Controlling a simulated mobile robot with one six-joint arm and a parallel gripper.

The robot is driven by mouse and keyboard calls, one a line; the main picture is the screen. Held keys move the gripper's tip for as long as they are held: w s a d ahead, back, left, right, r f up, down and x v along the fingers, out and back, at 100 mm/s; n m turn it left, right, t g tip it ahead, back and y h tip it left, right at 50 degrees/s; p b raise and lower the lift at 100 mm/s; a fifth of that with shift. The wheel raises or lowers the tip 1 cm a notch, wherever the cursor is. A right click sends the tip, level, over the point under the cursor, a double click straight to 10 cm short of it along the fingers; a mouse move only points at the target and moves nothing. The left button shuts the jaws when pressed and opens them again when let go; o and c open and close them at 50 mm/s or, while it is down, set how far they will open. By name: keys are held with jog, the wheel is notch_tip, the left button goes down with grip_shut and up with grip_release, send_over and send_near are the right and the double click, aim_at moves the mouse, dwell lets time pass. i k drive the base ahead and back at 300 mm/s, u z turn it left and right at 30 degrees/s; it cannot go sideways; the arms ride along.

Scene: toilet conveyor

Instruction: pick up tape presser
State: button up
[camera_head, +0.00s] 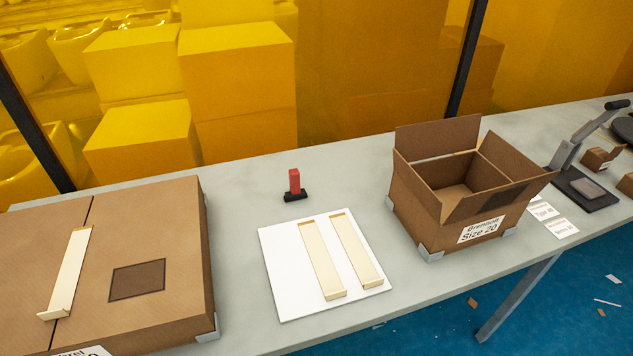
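A small upright red block on a flat black base (295,183), which looks like the tape presser, stands on the grey table (237,209) behind a white board. Nothing touches it, and its red top is clear. My gripper is not in view.
The white board (279,262) carries two beige strips (320,259). A closed carton (178,228) with another beige strip (69,272) across its seam is at left. An open carton (417,198) stands at right, with a grey lever device (573,150) beyond. Yellow see-through panels back the table.

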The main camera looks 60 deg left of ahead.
aim_at(295, 193)
jog(key=u, duration=0.1)
jog(key=i, duration=0.35)
jog(key=z, duration=0.15)
jog(key=k, duration=0.15)
jog(key=u, duration=2.8)
jog(key=k, duration=0.2)
jog(key=u, duration=1.55)
